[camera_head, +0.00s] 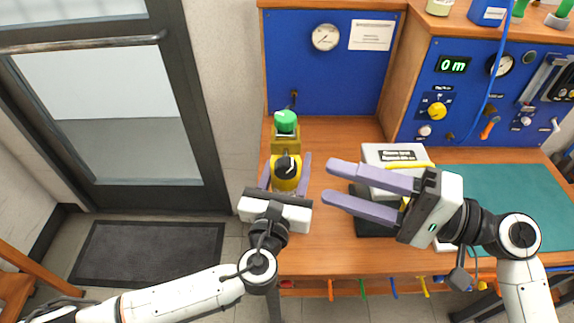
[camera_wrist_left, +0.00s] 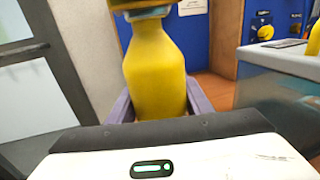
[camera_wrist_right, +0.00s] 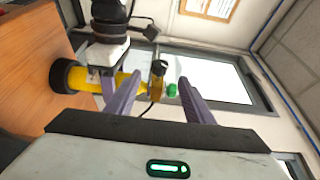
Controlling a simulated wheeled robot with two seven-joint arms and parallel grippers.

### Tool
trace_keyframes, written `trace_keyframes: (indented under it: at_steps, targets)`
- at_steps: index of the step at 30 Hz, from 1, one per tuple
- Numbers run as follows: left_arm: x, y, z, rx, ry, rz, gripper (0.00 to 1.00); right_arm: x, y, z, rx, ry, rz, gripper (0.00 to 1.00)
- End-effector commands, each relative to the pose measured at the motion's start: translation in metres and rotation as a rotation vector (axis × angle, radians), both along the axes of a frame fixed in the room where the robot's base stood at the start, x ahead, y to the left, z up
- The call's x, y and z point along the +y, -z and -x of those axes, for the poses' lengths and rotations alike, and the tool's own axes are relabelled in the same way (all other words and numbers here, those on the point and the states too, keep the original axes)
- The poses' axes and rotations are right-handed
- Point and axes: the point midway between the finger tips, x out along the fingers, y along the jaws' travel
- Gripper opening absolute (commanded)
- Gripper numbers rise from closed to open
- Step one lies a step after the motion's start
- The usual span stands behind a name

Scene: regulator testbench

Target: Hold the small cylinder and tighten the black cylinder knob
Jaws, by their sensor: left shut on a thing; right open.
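The small yellow cylinder (camera_wrist_left: 155,75) stands upright between my left gripper's purple fingers. In the head view my left gripper (camera_head: 286,172) is shut on it from the front. The right wrist view shows its yellow body (camera_wrist_right: 84,80) with a dark base on the table. The black knob (camera_head: 284,161) is on its upper part, facing my side; it also shows in the right wrist view (camera_wrist_right: 158,69). A green cap (camera_head: 286,121) tops it. My right gripper (camera_head: 328,180) is open and empty, to the right of the cylinder, fingers pointing left towards it.
A grey box (camera_head: 396,156) with a label and a yellow part stands behind my right gripper. A green mat (camera_head: 510,200) covers the table's right side. Blue panels (camera_head: 350,75) with gauges rise at the back. Colored hooks line the front edge. The table's front middle (camera_head: 325,255) is clear.

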Motion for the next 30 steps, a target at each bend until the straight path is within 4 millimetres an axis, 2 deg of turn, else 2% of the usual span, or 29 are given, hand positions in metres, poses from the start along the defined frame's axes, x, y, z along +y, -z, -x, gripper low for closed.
trace_keyframes:
  at_steps: [6,13,18,26,27,30]
  targets:
    - [0.000,0.001,0.000,0.002,0.000,-0.001,0.00,0.043,-0.001,-0.018,-0.004,0.000,-0.004,0.48]
    - [0.000,0.001,0.000,0.002,0.000,-0.001,0.00,0.075,0.000,-0.032,-0.003,0.003,-0.001,0.48]
    - [0.000,0.001,0.000,0.002,0.000,-0.001,0.00,0.086,0.000,-0.036,-0.004,0.003,0.002,0.48]
    - [0.000,0.001,0.000,0.002,0.000,-0.001,0.00,0.087,0.001,-0.037,-0.003,0.003,0.002,0.48]
    - [0.000,0.001,0.000,0.002,0.000,-0.001,0.00,0.087,0.001,-0.037,-0.003,0.003,0.002,0.46]
    - [0.000,0.001,0.000,0.002,0.000,-0.001,0.00,0.087,0.001,-0.037,-0.003,0.003,0.002,0.29]
